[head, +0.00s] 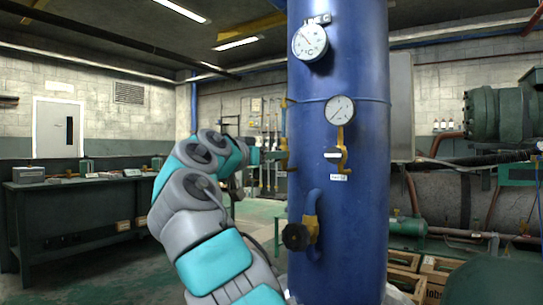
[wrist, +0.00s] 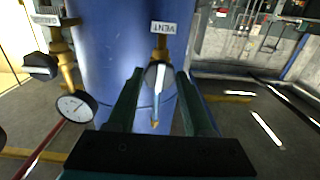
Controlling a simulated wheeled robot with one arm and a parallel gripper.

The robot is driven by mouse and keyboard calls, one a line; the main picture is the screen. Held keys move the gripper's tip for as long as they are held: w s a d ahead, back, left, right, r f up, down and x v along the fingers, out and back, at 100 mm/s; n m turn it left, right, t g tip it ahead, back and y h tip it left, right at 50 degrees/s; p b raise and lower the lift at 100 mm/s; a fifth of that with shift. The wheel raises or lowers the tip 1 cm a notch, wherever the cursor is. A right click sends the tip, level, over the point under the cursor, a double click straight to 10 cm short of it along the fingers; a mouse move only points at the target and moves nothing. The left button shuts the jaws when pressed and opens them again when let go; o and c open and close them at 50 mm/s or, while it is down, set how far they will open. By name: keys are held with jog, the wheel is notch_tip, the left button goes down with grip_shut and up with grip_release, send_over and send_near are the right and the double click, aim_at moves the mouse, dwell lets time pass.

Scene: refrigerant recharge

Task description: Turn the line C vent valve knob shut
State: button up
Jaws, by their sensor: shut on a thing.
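The vent valve is a brass stem with a pale grey lever-like knob (wrist: 158,76), below a "VENT" label (wrist: 164,28) in the wrist view. My gripper (wrist: 158,74) has its two dark fingers on either side of this knob and is shut on it. In the head view my gripper (head: 266,155) is at the left edge of the blue tank (head: 345,230), by a brass fitting (head: 286,150). The knob itself is hard to make out there. A small plate (head: 320,19) at the top of the tank shows a "C".
A second brass valve with a dark knob (wrist: 40,66) and a gauge (wrist: 76,107) stand left in the wrist view. The tank front carries two gauges (head: 310,42), (head: 340,109), a brass valve (head: 335,155) and a lower black knob (head: 296,237). A workbench (head: 80,220) stands left.

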grip_shut()
jog(key=shift+f+m+p, duration=0.1)
jog(key=shift+m+p, duration=0.3)
jog(key=shift+m, duration=1.7)
jog(key=shift+m+p, duration=0.6)
jog(key=shift+m, duration=1.6)
